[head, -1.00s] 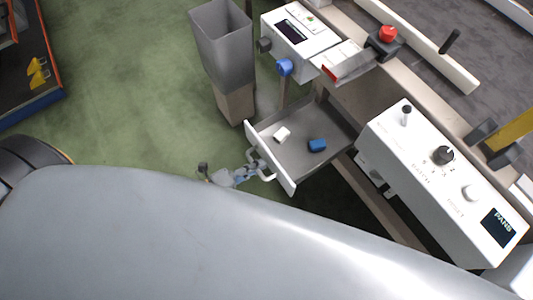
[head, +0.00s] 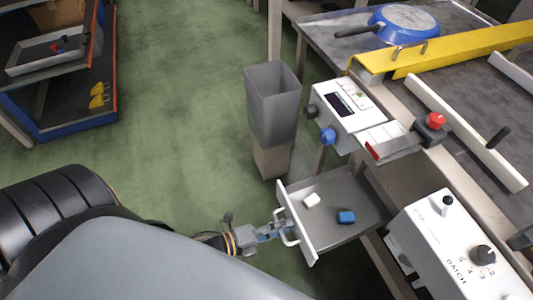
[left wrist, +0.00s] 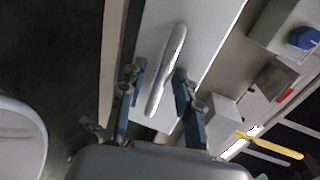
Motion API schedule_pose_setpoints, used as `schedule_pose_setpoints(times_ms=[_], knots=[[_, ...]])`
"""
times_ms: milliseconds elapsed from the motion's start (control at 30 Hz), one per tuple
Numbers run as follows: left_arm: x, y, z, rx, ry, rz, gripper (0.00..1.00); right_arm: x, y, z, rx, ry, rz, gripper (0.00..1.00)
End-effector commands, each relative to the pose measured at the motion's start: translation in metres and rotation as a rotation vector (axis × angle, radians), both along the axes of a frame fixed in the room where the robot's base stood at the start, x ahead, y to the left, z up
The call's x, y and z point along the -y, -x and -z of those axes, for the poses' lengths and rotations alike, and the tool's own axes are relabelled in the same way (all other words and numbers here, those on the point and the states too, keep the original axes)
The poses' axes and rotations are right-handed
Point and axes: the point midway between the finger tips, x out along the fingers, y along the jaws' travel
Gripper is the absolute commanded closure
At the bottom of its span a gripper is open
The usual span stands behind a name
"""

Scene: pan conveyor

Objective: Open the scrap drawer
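The scrap drawer (head: 345,187) is pulled out from under the conveyor bench, a white block (head: 311,200) and a blue block (head: 346,217) inside. Its white front (head: 297,222) carries a pale bar handle (head: 291,239), also seen in the left wrist view (left wrist: 167,70). My left gripper (head: 279,229) is at the handle. In the left wrist view, its two fingers (left wrist: 160,80) stand apart on either side of the handle, with gaps visible; contact is unclear. My right gripper is not in view.
A grey bin (head: 273,105) stands behind the drawer. A control box (head: 345,115) with a blue knob and a second panel (head: 450,245) flank the drawer. A blue pan (head: 405,22) lies on the bench. Green floor at left is clear up to a shelf (head: 85,120).

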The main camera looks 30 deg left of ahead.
Motion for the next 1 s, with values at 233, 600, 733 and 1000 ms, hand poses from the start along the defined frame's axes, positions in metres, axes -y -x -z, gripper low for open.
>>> schedule_pose_setpoints(times_ms=[233, 600, 733, 1000], knots=[[-0.008, 0.011, -0.001, -0.004, -0.001, -0.001, 0.67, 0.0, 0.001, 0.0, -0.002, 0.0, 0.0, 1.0], [-0.051, 0.071, -0.017, -0.004, -0.001, 0.0, 0.67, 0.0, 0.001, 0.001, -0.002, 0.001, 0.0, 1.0], [-0.062, 0.086, -0.022, -0.002, 0.001, 0.0, 0.67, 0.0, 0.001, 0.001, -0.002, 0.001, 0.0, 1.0], [-0.069, 0.095, -0.025, 0.001, 0.001, 0.0, 0.67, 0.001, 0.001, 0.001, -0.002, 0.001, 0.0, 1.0]])
